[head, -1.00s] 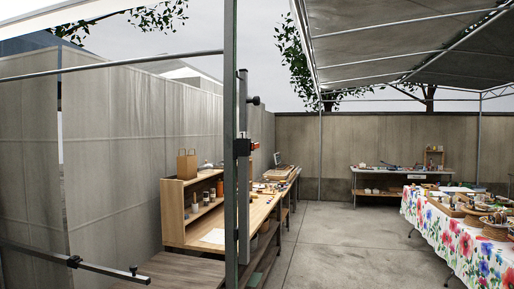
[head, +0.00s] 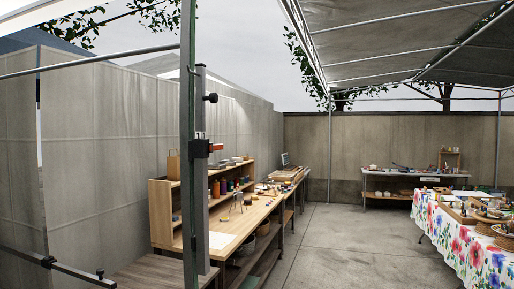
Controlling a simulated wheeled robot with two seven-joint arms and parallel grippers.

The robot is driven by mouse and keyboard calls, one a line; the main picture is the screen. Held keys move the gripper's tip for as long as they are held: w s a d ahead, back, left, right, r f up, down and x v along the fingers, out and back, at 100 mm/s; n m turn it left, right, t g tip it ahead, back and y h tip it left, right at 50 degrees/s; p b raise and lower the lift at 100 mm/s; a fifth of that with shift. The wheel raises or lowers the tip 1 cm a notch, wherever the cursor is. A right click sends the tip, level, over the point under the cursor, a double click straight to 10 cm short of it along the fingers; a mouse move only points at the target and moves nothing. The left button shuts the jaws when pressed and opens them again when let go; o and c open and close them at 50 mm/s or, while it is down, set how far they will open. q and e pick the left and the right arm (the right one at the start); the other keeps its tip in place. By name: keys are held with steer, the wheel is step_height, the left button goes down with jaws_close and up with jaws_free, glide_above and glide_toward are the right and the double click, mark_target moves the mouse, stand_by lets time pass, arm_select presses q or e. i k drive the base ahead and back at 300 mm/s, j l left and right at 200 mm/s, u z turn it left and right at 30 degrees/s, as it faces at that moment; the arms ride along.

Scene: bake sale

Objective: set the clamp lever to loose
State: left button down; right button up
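A grey upright post (head: 202,230) stands left of the middle in the head view. A black clamp (head: 201,149) is fixed on it, with a small red-orange lever (head: 216,147) pointing right. This seems to be the clamp lever; it is too small to read any setting. A black knob (head: 211,97) sits higher on the post. Neither of my grippers is in view.
A thin metal canopy pole (head: 187,120) stands just in front of the post. Behind is a wooden workbench (head: 248,222) with shelves and jars. A flowered table (head: 455,235) is at right. The concrete floor (head: 335,240) between them is clear.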

mark_target(212, 147)
steer(key=i+l, duration=0.1)
steer(key=l, duration=0.35)
steer(key=i+l, duration=0.15)
steer(key=l, duration=0.3)
steer(key=i+l+u, duration=0.1)
steer(key=l, duration=0.35)
steer(key=i+l, duration=0.15)
steer(key=l, duration=0.35)
steer(key=i+l+u, duration=0.1)
steer(key=l, duration=0.35)
